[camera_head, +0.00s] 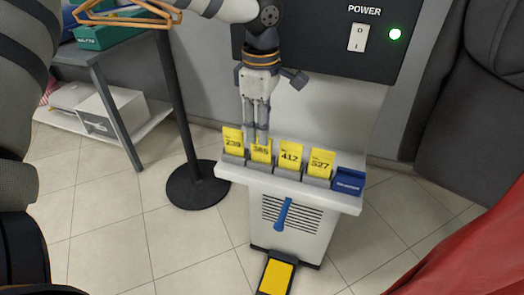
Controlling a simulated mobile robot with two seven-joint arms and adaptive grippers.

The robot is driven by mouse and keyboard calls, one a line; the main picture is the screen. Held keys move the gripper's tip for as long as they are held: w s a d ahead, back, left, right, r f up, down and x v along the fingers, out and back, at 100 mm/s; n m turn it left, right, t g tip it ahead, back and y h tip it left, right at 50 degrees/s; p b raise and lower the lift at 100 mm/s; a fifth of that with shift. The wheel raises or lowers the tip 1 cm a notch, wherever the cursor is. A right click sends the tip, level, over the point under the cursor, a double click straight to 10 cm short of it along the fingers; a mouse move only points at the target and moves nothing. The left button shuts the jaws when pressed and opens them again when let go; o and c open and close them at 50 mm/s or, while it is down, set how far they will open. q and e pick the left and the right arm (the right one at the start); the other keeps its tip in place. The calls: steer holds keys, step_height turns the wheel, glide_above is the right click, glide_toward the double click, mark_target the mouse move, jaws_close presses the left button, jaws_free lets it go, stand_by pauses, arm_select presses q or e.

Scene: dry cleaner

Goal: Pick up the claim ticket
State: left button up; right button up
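Several yellow claim tickets stand in grey holders along the top of a small white stand (338,198). From left to right they are ticket 239 (233,141), ticket 385 (261,150) (its number is partly unclear), ticket 412 (290,156) and ticket 527 (320,163). My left gripper (256,138) points down, its fingertips at the upper edge of ticket 385, close to ticket 239. A narrow gap shows between the fingers. Whether they touch or grip a ticket cannot be told. My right gripper is not in view.
A blue block (348,183) sits at the stand's right end. A blue lever (284,213) and yellow pedal (276,279) are on its front. A black panel (310,50) is behind. A post base (197,186) and grey table (90,56) are left, red cloth (475,262) lower right.

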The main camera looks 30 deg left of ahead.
mark_target(261, 152)
arm_select(q)
step_height(261, 152, down, 5)
steer(key=shift+f, duration=0.15)
steer(key=shift+c, duration=0.3)
jaws_close()
steer(key=shift+w, duration=0.1)
